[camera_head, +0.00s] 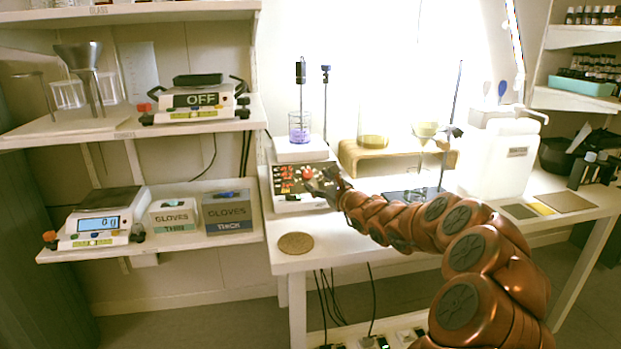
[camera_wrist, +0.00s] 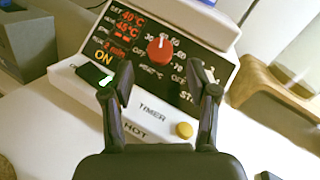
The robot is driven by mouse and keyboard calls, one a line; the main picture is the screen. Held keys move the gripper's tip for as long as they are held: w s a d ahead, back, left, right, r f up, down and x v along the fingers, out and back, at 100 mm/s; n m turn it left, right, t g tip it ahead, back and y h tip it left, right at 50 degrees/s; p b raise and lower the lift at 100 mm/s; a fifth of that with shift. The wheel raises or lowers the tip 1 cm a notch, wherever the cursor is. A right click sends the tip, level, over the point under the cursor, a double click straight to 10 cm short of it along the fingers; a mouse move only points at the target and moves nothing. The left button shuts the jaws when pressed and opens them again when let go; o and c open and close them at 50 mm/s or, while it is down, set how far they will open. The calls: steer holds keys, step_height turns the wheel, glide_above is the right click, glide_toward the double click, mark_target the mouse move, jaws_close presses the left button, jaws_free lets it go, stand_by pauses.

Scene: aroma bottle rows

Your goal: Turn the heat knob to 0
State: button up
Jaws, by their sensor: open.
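The heat knob (camera_wrist: 160,50) is a round red knob with a white pointer, on the black sloped panel (camera_wrist: 150,72) of a white hotplate. Its pointer aims up the panel, toward the middle of the printed numbers. In the head view the red knob (camera_head: 308,173) sits just left of my fingers. Red readouts (camera_wrist: 127,25) show 40°C and 45°C, with ON in orange below. My gripper (camera_wrist: 161,82) is open and empty, its two dark fingers spread either side below the knob. I see no contact with the knob. In the head view my gripper (camera_head: 325,185) is at the panel's right side.
A beaker of purple liquid (camera_head: 299,128) stands on the hotplate's top (camera_head: 300,149). A wooden stand (camera_head: 352,160) is right of the hotplate. A cork mat (camera_head: 296,243) lies in front.

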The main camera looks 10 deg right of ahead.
mark_target(309, 174)
steer(key=shift+x, duration=2.3)
steer(key=shift+r, duration=0.1)
jaws_close()
